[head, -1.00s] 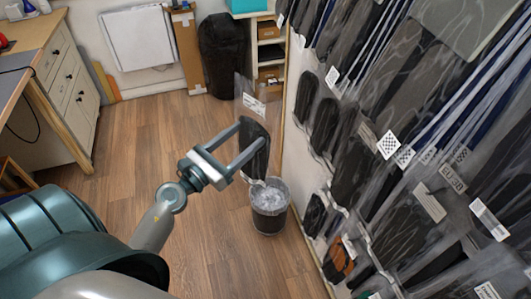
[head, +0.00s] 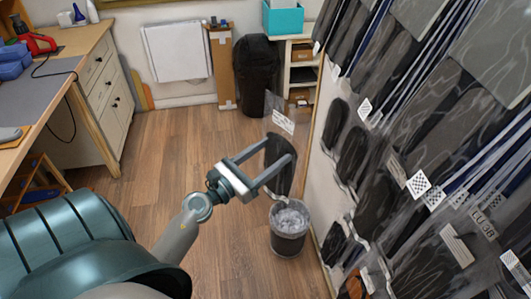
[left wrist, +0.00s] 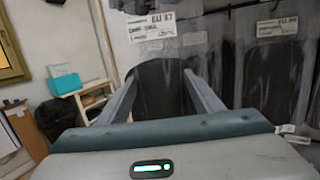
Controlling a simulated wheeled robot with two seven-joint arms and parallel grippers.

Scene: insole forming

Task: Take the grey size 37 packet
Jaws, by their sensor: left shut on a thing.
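The packet (head: 279,166) is a clear sleeve with a dark grey insole and a white label at its top. In the left wrist view the label on this packet (left wrist: 160,92) reads EU 37. My left gripper (head: 279,151) is shut on the packet, with one finger on each side of it. The packet hangs upright in the air, apart from the rack. In the left wrist view the gripper (left wrist: 162,80) has the packet between its fingers. The right gripper is not in view.
A rack wall (head: 385,150) with several hanging insole packets fills the right side. A bin with a clear liner (head: 287,242) stands on the floor below the packet. A wooden desk (head: 98,55) is at the left. The wooden floor (head: 165,150) between is clear.

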